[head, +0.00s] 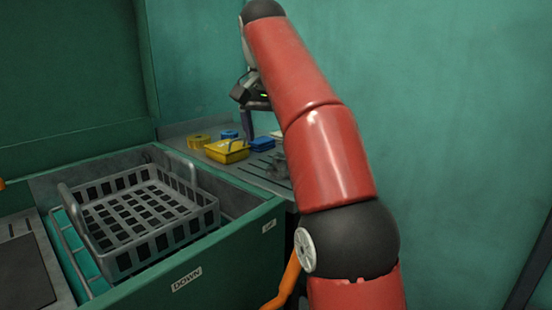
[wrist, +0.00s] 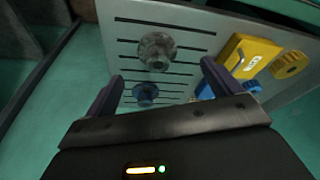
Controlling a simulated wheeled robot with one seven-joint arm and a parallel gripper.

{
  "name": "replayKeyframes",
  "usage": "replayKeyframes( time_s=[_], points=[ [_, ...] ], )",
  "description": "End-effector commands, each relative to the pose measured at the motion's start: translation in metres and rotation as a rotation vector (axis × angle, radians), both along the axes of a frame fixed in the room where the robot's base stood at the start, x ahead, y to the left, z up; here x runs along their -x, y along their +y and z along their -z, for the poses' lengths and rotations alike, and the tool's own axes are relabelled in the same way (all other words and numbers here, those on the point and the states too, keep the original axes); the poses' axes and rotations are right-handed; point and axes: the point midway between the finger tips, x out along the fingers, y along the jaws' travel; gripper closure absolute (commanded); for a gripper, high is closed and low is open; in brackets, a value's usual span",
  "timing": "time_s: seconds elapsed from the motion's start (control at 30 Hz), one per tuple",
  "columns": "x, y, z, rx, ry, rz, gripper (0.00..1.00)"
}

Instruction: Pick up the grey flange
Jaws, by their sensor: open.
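The grey flange (wrist: 157,50) lies on a slotted grey panel in the wrist view, its round hub facing the camera. In the head view a grey part (head: 276,166), probably this flange, shows partly behind my arm. My gripper (wrist: 161,70) is open and empty. Its two dark fingers stand apart, with the flange in the gap between them and beyond the tips, not touched. In the head view my gripper (head: 249,128) hangs over the panel, one finger clearly visible. A dark blue flange (wrist: 146,93) lies close to the grey one, nearer the gripper body.
A yellow box (head: 227,151), a blue box (head: 262,145), a yellow ring part (head: 198,142) and a small blue part (head: 229,134) share the panel (wrist: 117,30). A grey basket (head: 150,248) sits in the green bin at left. Green walls stand behind and right.

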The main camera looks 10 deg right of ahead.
Motion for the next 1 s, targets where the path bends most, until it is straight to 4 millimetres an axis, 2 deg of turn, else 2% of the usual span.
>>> replayKeyframes(
  time_s=[0.43, 0.6, 0.73, 1.0],
  points=[
    [-0.008, -0.007, 0.029, 0.000, 0.001, 0.002, 0.10],
    [-0.016, -0.019, 0.051, 0.000, 0.003, 0.002, 0.10],
    [-0.020, -0.020, 0.066, 0.000, 0.001, 0.001, 0.10],
    [-0.022, -0.021, 0.072, -0.001, -0.001, 0.001, 0.10]
  ],
)
